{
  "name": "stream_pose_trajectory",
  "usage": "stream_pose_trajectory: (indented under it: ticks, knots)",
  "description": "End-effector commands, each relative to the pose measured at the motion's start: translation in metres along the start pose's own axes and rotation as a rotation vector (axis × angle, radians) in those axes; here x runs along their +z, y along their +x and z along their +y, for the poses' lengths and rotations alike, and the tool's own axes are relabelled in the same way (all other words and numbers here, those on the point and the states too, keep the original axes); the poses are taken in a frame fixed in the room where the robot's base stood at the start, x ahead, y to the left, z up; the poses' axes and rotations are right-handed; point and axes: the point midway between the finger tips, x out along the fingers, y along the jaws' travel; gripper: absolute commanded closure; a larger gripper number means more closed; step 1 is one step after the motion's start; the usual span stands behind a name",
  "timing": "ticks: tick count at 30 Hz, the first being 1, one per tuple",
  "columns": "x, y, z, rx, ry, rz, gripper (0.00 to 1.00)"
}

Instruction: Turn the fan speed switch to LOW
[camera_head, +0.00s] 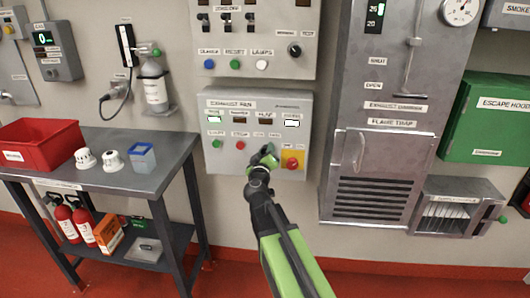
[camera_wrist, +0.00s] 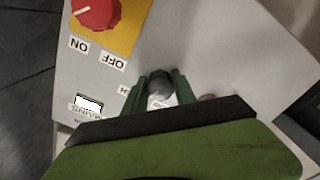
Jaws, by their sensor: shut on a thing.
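The exhaust fan panel (camera_head: 292,104) is a light grey box on the wall. My gripper (camera_head: 264,156) is at its lower middle, right of the red stop button. In the wrist view, my gripper (camera_wrist: 159,92) has its two green fingers on either side of a dark grey round knob (camera_wrist: 160,82), shut on it. This knob appears to be the fan speed switch. A label ending in H shows left of the fingers, and another small label is partly covered below the knob. I cannot tell which way the knob points. My gripper hides the knob in the head view.
A red rotary switch (camera_wrist: 96,12) on a yellow plate, marked ON and OFF, sits close to the knob. Green start (camera_head: 217,143) and red stop (camera_head: 240,145) buttons are to the left. A grey table (camera_head: 120,180) stands left; a flame trap cabinet (camera_head: 375,180) is right.

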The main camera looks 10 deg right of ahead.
Motion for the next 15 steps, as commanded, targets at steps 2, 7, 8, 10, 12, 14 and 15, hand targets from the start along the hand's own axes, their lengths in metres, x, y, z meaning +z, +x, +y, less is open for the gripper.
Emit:
stream_pose_trajectory:
  ticks: [2,7,8,10,12,14,15]
  knots:
    - [-0.0007,-0.0004,-0.0003,0.000,-0.001,0.001,1.00]
    - [-0.0030,-0.0016,-0.0028,-0.005,-0.003,0.004,1.00]
    - [-0.0030,-0.0017,-0.0029,-0.004,-0.005,0.004,1.00]
    - [-0.0032,-0.0018,-0.0031,-0.004,-0.015,0.004,1.00]
    - [-0.0033,-0.0019,-0.0033,-0.004,-0.031,0.004,1.00]
    - [-0.0034,-0.0020,-0.0034,-0.004,-0.053,0.004,1.00]
    - [-0.0034,-0.0021,-0.0035,-0.004,-0.071,0.004,1.00]
